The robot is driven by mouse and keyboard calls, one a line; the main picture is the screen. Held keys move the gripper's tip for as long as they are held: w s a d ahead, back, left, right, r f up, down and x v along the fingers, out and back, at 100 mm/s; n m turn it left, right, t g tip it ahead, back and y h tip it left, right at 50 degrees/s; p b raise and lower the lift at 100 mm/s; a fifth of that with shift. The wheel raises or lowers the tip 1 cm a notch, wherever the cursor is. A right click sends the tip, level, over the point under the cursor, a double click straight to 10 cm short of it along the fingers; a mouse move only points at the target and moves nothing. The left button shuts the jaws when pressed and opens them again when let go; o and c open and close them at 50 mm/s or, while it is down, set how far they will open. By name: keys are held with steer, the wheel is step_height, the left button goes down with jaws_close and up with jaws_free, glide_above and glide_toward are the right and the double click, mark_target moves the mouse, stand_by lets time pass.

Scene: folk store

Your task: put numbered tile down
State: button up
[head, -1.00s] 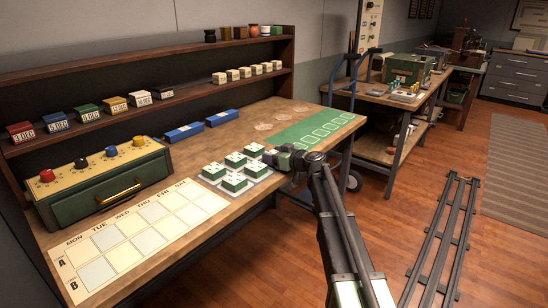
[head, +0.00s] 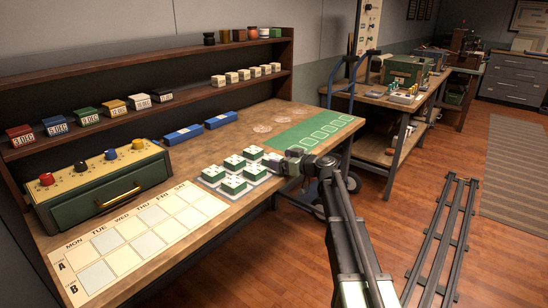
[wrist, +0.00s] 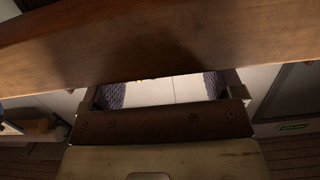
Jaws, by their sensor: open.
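Several green-sided tiles with white tops (head: 233,184) stand on a pale tray on the workbench in the head view. Their numbers are too small to read. My gripper (head: 284,158) is low at the bench's front edge, just right of the rightmost tile (head: 271,161). Whether it touches that tile I cannot tell. In the wrist view my gripper (wrist: 162,90) is open, its two textured pads wide apart. A plain pale surface shows between them, and I make out no tile in its grasp there.
A green strip with outlined squares (head: 313,132) lies at the right. Blue blocks (head: 184,134) are behind the tiles. A calendar board (head: 126,261) and a box with colored knobs (head: 70,185) are at the left. A brown wooden board (wrist: 160,45) crosses the wrist view.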

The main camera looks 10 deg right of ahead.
steer(key=v, duration=0.8)
steer(key=s+a+f+m+g+h, duration=0.1)
steer(key=s+a+f+g+h, duration=0.1)
steer(key=s+a+f+g, duration=0.45)
steer(key=s+a+f+m+g+h, duration=0.1)
steer(key=s+a+f, duration=0.25)
steer(key=s, duration=0.65)
steer(key=s+d+f+m+g+h, duration=0.1)
steer(key=s+f+m+g+h, duration=0.1)
steer(key=s, duration=0.6)
steer(key=s+d+f+m+g+h, duration=0.1)
steer(key=s+f+m+g+h, duration=0.1)
steer(key=s+m+h, duration=0.2)
steer(key=s+h, duration=0.1)
steer(key=s, duration=0.2)
steer(key=shift+s+f+g+h+p, duration=0.3)
steer(key=shift+s+f+g+p, duration=0.05)
steer(key=shift+s+f+p, duration=0.05)
step_height(320, 180, up, 17)
steer(key=p, duration=1.7)
steer(key=shift+r, duration=0.2)
